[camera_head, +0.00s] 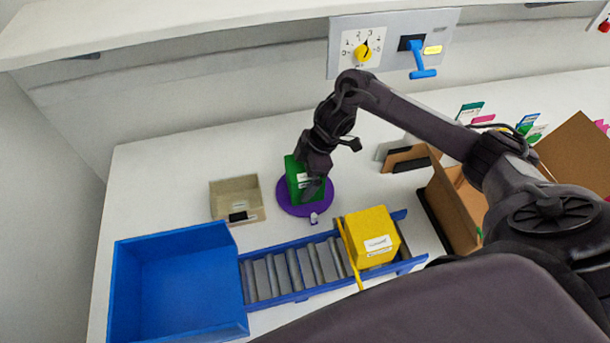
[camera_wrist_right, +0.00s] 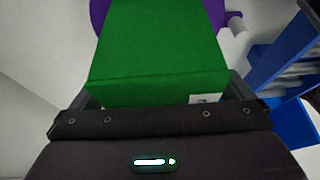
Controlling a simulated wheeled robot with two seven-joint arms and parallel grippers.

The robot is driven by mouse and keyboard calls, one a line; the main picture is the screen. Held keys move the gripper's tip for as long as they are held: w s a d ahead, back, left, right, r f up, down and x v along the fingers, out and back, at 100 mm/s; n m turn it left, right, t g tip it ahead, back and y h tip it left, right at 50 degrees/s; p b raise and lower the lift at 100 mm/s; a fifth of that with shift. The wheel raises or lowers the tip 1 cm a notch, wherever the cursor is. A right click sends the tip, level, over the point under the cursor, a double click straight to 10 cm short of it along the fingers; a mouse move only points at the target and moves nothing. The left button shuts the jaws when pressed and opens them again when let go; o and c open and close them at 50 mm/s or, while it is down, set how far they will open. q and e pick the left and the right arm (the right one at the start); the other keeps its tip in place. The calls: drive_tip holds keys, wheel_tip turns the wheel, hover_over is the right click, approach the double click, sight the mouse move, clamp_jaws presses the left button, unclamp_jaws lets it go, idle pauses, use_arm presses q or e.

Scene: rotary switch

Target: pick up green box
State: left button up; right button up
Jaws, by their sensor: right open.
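The green box (camera_head: 293,177) stands on a round purple disc (camera_head: 291,207) on the table in the head view. My right gripper (camera_head: 314,182) is at the box and hides part of it. In the right wrist view the green box (camera_wrist_right: 160,50) fills the middle, with the purple disc (camera_wrist_right: 98,12) behind it. My right gripper (camera_wrist_right: 163,98) is open, with the box between its fingers; finger contact cannot be made out. My left gripper is not in view.
A yellow box (camera_head: 371,237) sits on a blue roller conveyor (camera_head: 300,268) that leads to a blue bin (camera_head: 175,285). A beige tray (camera_head: 236,197) stands left of the disc. Cardboard boxes (camera_head: 455,205) stand to the right. A switch panel (camera_head: 392,42) is on the wall.

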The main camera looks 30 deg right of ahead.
drive_tip(key=c, duration=1.3)
drive_tip(key=shift+o, duration=0.2)
drive_tip(key=shift+r, duration=0.1)
